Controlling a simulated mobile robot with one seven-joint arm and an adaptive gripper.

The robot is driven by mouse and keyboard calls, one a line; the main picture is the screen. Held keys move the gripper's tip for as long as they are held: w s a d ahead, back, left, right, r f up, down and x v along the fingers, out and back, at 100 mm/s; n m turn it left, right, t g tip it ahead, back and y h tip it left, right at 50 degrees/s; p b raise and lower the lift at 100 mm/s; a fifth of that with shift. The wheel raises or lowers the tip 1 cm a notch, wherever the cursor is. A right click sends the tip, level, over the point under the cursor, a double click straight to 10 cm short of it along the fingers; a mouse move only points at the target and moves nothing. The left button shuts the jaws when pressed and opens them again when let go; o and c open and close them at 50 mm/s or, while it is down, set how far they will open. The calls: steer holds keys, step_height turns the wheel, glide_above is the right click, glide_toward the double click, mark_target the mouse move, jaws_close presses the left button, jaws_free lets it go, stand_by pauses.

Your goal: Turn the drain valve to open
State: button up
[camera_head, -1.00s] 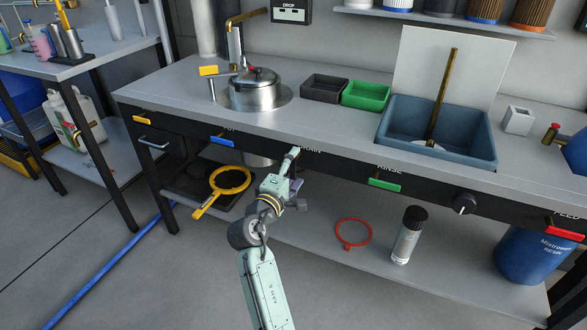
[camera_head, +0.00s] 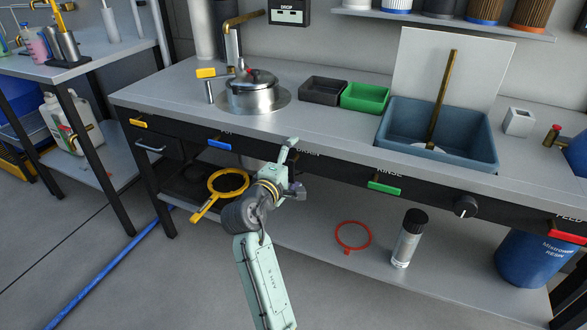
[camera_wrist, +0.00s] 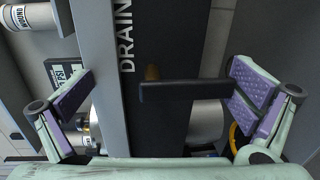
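The drain valve handle (camera_wrist: 182,91) is a dark flat lever in the wrist view. It sits on a brass-coloured stem (camera_wrist: 152,72) beside the DRAIN label on the bench's dark front panel. My gripper (camera_wrist: 162,87) is open, with purple-padded fingers wide apart on either side. The lever lies between them, its free end near the right finger; I cannot tell if they touch. In the head view my gripper (camera_head: 290,167) is at the bench front just below the DRAIN label, and the valve cannot be made out there.
The bench front edge and panel (camera_head: 335,160) are right by my gripper. A red ring (camera_head: 352,236) and a bottle (camera_head: 408,238) are on the lower shelf (camera_head: 310,236). A pot (camera_head: 252,95) stands above on the bench.

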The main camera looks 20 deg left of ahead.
mark_target(291, 163)
steer(key=shift+t, duration=0.7)
steer(key=r, duration=0.8)
steer(key=shift+s, duration=0.4)
steer(key=shift+g, duration=0.7)
steer(key=f, duration=0.6)
steer(key=shift+w+f, duration=0.15)
steer(key=shift+w, duration=0.1)
steer(key=shift+s+r, duration=0.25)
steer(key=shift+r, duration=0.05)
steer(key=shift+s+f+p, duration=0.25)
steer(key=shift+s+p, duration=0.05)
steer(key=shift+s, duration=0.1)
steer(key=s, duration=0.3)
steer(key=shift+s+f, duration=0.1)
steer(key=shift+f, duration=0.05)
steer(key=shift+s+f+p, duration=0.15)
steer(key=shift+s+p, duration=0.25)
steer(key=shift+s, duration=0.5)
steer(key=s+p, duration=0.1)
steer(key=s, duration=0.5)
steer(key=shift+s, duration=0.2)
steer(key=shift+a+p, duration=0.1)
steer(key=shift+p, duration=0.4)
